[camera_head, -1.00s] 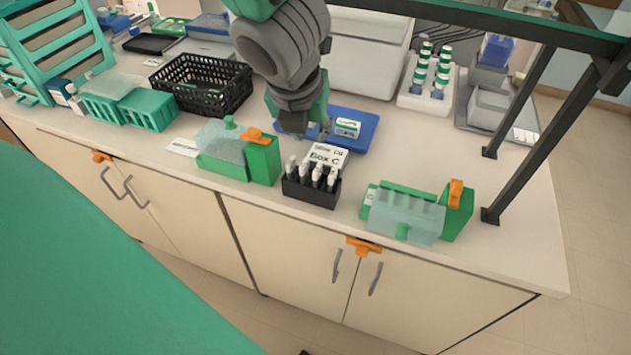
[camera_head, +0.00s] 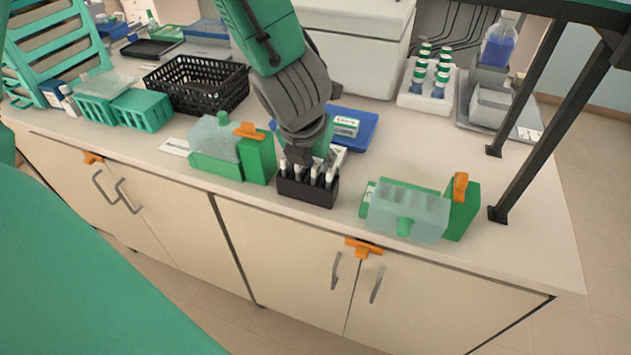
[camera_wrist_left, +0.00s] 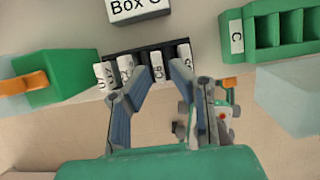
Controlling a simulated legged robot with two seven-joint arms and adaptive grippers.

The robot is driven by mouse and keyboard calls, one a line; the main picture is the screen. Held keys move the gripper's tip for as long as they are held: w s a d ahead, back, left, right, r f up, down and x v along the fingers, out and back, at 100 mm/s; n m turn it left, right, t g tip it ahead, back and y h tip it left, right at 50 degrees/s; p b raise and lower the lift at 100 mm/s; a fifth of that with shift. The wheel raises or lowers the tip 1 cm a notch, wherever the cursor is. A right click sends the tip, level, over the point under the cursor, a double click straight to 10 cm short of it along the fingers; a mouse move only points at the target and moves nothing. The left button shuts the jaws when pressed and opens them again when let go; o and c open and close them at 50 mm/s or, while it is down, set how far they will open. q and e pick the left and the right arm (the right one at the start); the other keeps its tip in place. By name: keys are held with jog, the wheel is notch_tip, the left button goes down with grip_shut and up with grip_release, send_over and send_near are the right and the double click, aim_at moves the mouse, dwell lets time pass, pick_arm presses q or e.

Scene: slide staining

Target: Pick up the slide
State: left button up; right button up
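A small black rack (camera_head: 306,193) near the counter's front edge holds several upright slides with white labelled ends. In the left wrist view the rack (camera_wrist_left: 142,56) shows behind the fingers, and one white-ended slide (camera_wrist_left: 157,66) appears between the two fingertips. My left gripper (camera_wrist_left: 157,76) is open, its fingers apart on either side of that slide. I cannot tell whether the fingers touch it. In the head view my left gripper (camera_head: 305,157) is right over the rack and partly hides the slides. My right gripper is not in view.
Green boxes with orange clips and clear lids stand left (camera_head: 258,158) and right (camera_head: 461,207) of the rack. A Box C label block (camera_wrist_left: 140,9) sits behind it. A blue tray (camera_head: 366,133) and black basket (camera_head: 197,85) are farther back. Dark frame posts stand at right.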

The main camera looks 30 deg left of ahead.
pick_arm(q)
jog(key=shift+x, duration=1.2)
jog(key=shift+a+f, duration=0.25)
jog(key=shift+a, duration=0.3)
grip_shut()
jog(key=shift+w+d, duration=0.1)
jog(key=shift+d, duration=0.2)
jog(key=shift+r, duration=0.1)
